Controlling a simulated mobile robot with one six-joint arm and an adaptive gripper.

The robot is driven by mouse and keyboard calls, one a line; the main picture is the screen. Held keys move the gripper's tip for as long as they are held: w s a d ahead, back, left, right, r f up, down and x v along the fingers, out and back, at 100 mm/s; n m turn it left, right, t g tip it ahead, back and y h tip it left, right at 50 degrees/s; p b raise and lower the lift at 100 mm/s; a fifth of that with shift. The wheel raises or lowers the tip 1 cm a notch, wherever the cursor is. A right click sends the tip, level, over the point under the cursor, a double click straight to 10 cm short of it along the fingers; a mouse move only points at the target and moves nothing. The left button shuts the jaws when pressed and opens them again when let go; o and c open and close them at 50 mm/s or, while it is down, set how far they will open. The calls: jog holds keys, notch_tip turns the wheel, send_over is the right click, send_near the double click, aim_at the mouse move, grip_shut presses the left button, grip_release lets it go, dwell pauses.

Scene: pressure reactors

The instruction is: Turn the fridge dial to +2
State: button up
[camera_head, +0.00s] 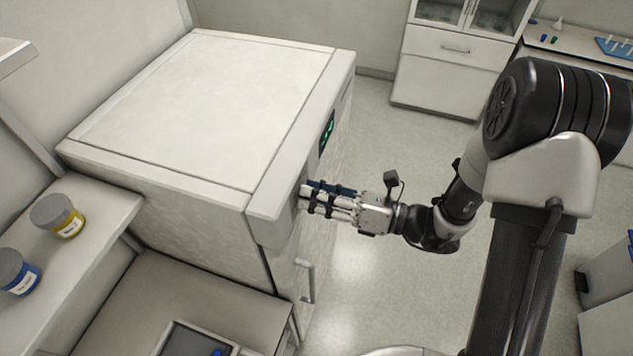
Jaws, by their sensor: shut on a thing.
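The fridge (195,110) is a white box-shaped unit at the left of the view, seen from above. A small dark display with green digits (327,133) is on its right-facing front, too oblique to read. My gripper (304,198) reaches the front panel below and nearer than the display, with its fingers pointing left. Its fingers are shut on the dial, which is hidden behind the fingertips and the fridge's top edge. The dial's setting cannot be seen.
A vertical door handle (306,281) sticks out below my gripper. A shelf (110,215) at the left holds a yellow-labelled jar (58,216) and a blue-labelled jar (19,272). A white cabinet (450,65) stands at the back. The floor (385,150) right of the fridge is clear.

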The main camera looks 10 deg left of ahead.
jog(key=shift+m+p, duration=1.85)
jog(key=shift+m, duration=0.15)
jog(key=o, duration=1.1)
jog(key=shift+d, duration=0.15)
jog(key=d, duration=0.8)
jog(key=s+d, duration=0.1)
jog(key=d, duration=0.2)
jog(key=shift+d, duration=0.4)
